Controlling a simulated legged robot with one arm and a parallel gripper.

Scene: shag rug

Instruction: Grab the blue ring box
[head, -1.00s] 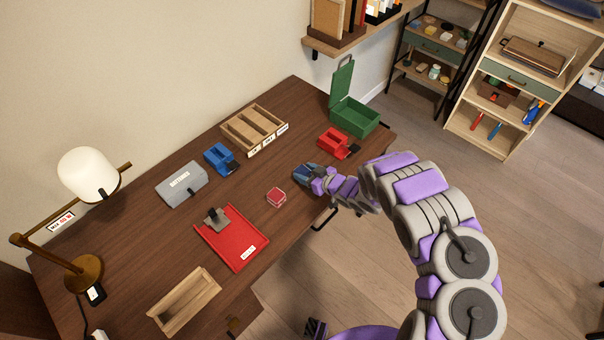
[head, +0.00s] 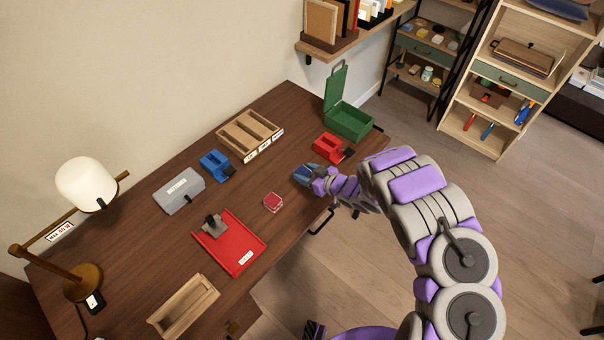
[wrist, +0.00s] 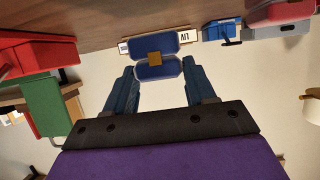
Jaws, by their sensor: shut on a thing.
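The blue ring box (wrist: 156,58) shows in the wrist view, its lid spread open, with a gold-brown square in its middle. It sits between the tips of my gripper (wrist: 158,75), whose two blue fingers are shut on its sides. In the head view my gripper (head: 305,174) is over the right front part of the desk. There I cannot tell the box apart from the blue fingers.
A small red box (head: 273,203) is left of my gripper, and a red tape dispenser (head: 328,147) is behind it. The wooden sorter (head: 249,130), green open box (head: 348,120), blue dispenser (head: 215,164), grey case (head: 179,190) and red clipboard (head: 235,250) stand around.

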